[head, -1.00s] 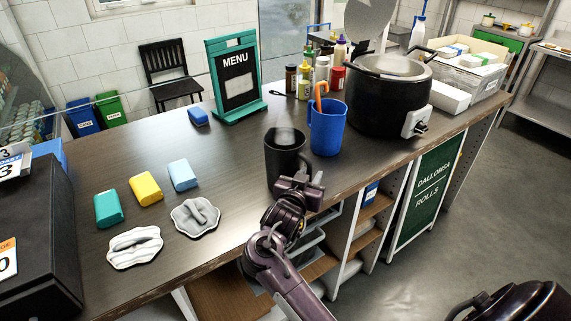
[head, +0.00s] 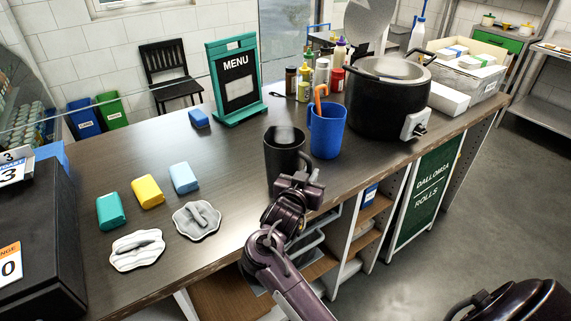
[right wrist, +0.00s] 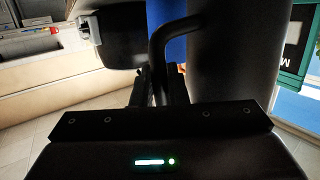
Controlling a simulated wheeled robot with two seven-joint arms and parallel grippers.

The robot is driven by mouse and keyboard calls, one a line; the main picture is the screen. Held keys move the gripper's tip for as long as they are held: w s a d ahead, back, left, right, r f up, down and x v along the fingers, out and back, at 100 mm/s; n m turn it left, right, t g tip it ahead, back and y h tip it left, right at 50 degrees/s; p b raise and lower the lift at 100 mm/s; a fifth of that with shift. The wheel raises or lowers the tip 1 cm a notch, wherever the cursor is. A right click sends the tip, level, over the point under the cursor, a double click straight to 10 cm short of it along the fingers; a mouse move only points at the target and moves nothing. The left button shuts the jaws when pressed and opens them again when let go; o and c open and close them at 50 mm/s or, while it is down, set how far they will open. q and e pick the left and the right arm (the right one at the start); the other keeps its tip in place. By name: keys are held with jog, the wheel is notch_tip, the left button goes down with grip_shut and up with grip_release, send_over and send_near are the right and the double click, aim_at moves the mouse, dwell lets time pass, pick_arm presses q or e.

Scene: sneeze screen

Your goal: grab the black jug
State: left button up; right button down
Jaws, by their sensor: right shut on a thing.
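The black jug (head: 284,152) stands upright on the dark counter near its front edge. It also shows large in the right wrist view (right wrist: 228,50), with its curved handle (right wrist: 163,42) toward the left. My right gripper (head: 300,180) is at the near side of the jug; in the wrist view its fingers (right wrist: 158,88) are shut on the jug's handle. The gripper hides part of the jug in the head view. My left gripper is not in view.
A blue jug (head: 326,130) holding an orange-handled utensil stands close behind the black jug, to the right. A black cooker (head: 388,105) is farther right. A menu stand (head: 236,80) is behind. Sponges (head: 148,191) and pale scrubbers (head: 137,250) lie left. Shelves are below the counter.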

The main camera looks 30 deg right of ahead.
aim_at(309, 167)
jog(key=shift+r+p, duration=1.45)
jog(key=shift+r, duration=0.3)
jog(key=shift+f, duration=0.1)
